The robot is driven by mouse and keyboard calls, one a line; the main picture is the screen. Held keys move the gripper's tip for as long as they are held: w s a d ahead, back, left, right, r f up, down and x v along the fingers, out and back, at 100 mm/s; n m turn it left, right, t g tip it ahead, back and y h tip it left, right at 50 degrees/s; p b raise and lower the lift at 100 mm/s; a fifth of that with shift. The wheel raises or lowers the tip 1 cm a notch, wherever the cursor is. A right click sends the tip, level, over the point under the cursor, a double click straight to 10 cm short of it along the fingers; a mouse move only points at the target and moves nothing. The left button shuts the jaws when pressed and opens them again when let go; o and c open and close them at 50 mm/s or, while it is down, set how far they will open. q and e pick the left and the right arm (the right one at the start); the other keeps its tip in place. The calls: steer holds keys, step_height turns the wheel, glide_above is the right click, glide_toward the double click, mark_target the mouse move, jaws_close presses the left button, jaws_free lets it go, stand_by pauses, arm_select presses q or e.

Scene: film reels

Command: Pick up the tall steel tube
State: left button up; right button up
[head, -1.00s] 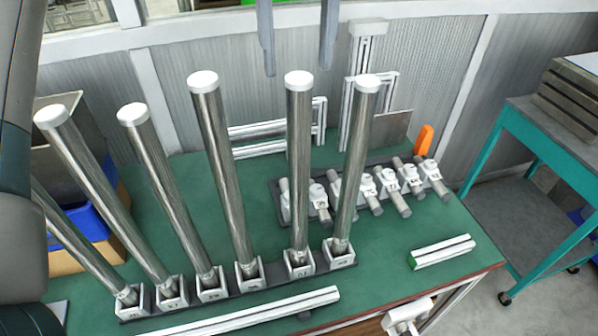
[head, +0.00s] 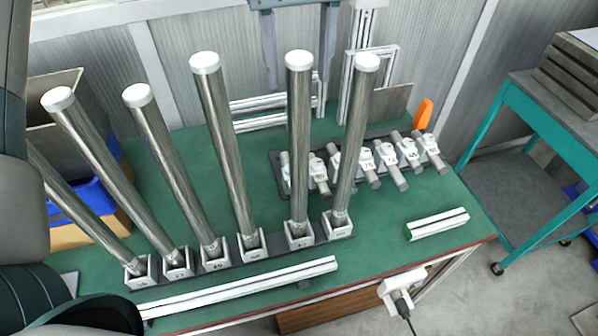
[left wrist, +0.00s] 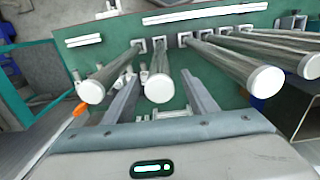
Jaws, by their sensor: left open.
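Several tall steel tubes with white caps stand in a row of numbered white sockets on the green table, leaning apart in the head view. The tube second from the right (head: 299,150) is upright in its socket; its cap also shows in the left wrist view (left wrist: 158,88). My left gripper (head: 297,86) is open, its two fingers pointing down on either side of that tube's upper part in the picture. In the left wrist view, my left gripper (left wrist: 160,76) has this tube between its spread fingers, with gaps on both sides. My right gripper is not in view.
The neighbouring tubes (head: 355,150) and (head: 228,160) stand close on both sides. A rack of short fittings (head: 385,160) lies behind at the right. White profiles (head: 240,287) lie along the front. A teal-framed cart (head: 510,150) stands at the right.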

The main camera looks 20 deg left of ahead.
arm_select(q)
steer(key=shift+c, duration=0.6)
jaws_close()
steer(key=shift+w+r, duration=0.1)
steer(key=shift+r, duration=0.05)
steer(key=shift+r, duration=0.25)
step_height(320, 180, up, 8)
steer(key=b, duration=0.3)
steer(key=shift+r, duration=0.65)
